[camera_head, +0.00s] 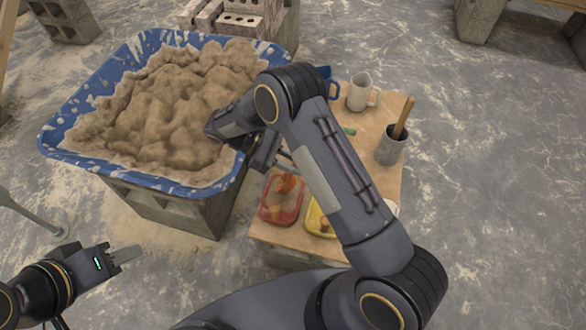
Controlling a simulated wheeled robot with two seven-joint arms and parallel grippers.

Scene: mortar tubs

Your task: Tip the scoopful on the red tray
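The red tray (268,215) sits on the wooden table, left of a yellow tray (313,222). Tan material and an orange-brown patch show in the red tray. A blue tub (60,140) full of lumpy tan mortar (165,110) stands at the left. My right gripper (277,160) is over the table just beyond the red tray, mostly hidden by its own arm. Whether it holds a scoop is hidden. My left gripper (124,255) is at lower left, below the tub and clear of the trays. Its finger gap does not show clearly.
The wooden table (390,185) also holds a grey mug (358,93), a blue cup (328,84), a grey pot (389,150) with a wooden handle, and a green item (348,131). Blocks (200,208) support the tub. Bricks stand behind. The floor at right is clear.

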